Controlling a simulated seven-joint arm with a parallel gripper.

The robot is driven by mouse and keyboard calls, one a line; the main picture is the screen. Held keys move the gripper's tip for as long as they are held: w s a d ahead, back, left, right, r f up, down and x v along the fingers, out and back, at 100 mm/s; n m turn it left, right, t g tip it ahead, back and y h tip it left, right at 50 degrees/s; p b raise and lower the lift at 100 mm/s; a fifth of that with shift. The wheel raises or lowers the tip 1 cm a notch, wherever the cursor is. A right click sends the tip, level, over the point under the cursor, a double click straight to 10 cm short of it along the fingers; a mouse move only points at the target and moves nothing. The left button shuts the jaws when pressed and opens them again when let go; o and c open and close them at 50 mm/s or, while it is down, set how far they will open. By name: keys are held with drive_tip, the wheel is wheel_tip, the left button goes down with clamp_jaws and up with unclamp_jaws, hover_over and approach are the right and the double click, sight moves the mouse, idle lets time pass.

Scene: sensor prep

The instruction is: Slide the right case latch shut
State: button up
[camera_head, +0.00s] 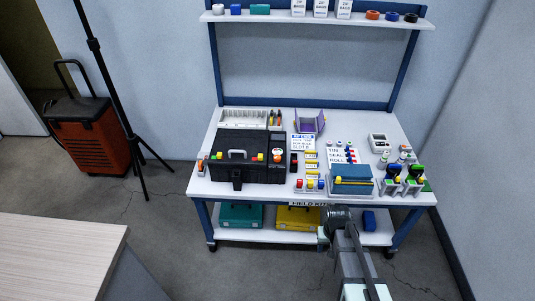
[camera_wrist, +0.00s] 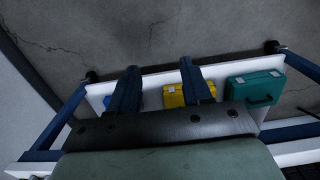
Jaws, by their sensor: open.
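A small case with a blue lid (camera_head: 352,171) sits near the front edge of the bench, right of centre, in the head view. Small yellow parts show on its front, one at the left and one at the right (camera_head: 369,181); they look like latches, but whether the right one is shut is too small to tell. My gripper (camera_wrist: 158,82) is open and empty in the wrist view, its two dark fingers apart over the lower shelf. In the head view my arm rises at bottom right, in front of the bench and lower than the case. The case is not in the wrist view.
A black toolbox (camera_head: 232,172) stands on the bench's left. Coloured bottles in holders (camera_head: 413,178) stand right of the blue-lidded case. The lower shelf holds a teal case (camera_head: 240,214), a yellow case (camera_head: 297,218) and a blue item (camera_head: 369,220).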

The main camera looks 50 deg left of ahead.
drive_tip(key=w+a+r+n+t+y, duration=0.1)
drive_tip(key=a+r, duration=0.4)
drive_tip(key=a, duration=0.4)
drive_tip(key=a+r+n, duration=0.1)
drive_tip(key=a+r, duration=0.4)
drive_tip(key=a, duration=0.4)
wheel_tip(320, 180, up, 20)
drive_tip(key=m, duration=0.2)
hover_over(261, 155)
drive_tip(key=shift+g+h, duration=0.4)
wheel_tip(261, 155, down, 14)
drive_tip(key=shift+s+r, duration=0.1)
clamp_jaws()
